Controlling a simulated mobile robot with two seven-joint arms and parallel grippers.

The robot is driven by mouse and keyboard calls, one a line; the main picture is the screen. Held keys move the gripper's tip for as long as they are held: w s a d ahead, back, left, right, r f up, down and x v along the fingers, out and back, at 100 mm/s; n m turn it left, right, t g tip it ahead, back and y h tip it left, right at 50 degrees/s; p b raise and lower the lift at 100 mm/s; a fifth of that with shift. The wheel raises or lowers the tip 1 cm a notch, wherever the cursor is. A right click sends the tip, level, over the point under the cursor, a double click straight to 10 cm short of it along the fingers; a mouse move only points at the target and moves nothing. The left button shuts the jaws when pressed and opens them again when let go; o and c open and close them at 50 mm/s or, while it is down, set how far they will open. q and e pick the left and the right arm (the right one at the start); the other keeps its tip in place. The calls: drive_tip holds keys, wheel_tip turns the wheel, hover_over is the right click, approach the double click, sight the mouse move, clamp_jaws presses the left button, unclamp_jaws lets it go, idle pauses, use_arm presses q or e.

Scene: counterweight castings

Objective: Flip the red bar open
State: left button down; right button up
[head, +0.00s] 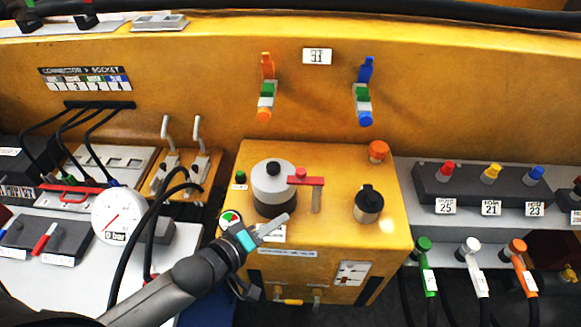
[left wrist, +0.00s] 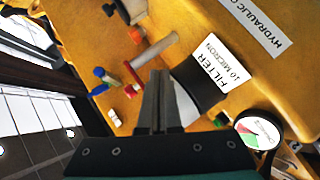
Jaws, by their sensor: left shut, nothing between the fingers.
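The red bar (head: 306,181) is on the yellow box, beside the grey-and-black filter cylinder (head: 274,184). It lies crosswise over a pale upright post (head: 316,200), with a red knob at its left end. In the left wrist view the red bar (left wrist: 132,74) shows just past my fingertips, next to the pale post (left wrist: 155,50). My left gripper (head: 281,221) comes in from the lower left, its fingers shut and empty, in front of and below the bar. In the left wrist view its fingers (left wrist: 157,78) appear apart from the bar. My right gripper is not in view.
The yellow box (head: 355,240) also carries a black-capped cylinder (head: 368,204) and an orange knob (head: 378,151). A round gauge (head: 118,217), black hoses and a red handle (head: 68,193) lie to the left. Coloured connectors (head: 470,247) stand at the right.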

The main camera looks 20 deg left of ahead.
sight(291, 177)
use_arm(q)
drive_tip(key=w+a+r+n+t+h, duration=0.1)
drive_tip(key=a+r+n+t, duration=0.2)
drive_tip(key=a+r+n, duration=0.1)
drive_tip(key=shift+w+a+r+n+t+h, duration=0.3)
drive_tip(key=shift+w+a+r+n+h, duration=0.1)
drive_tip(key=shift+n, duration=0.1)
drive_tip(key=shift+w, duration=0.1)
drive_tip(key=x, duration=0.9)
drive_tip(key=shift+w+d, duration=0.25)
drive_tip(key=shift+w, duration=0.1)
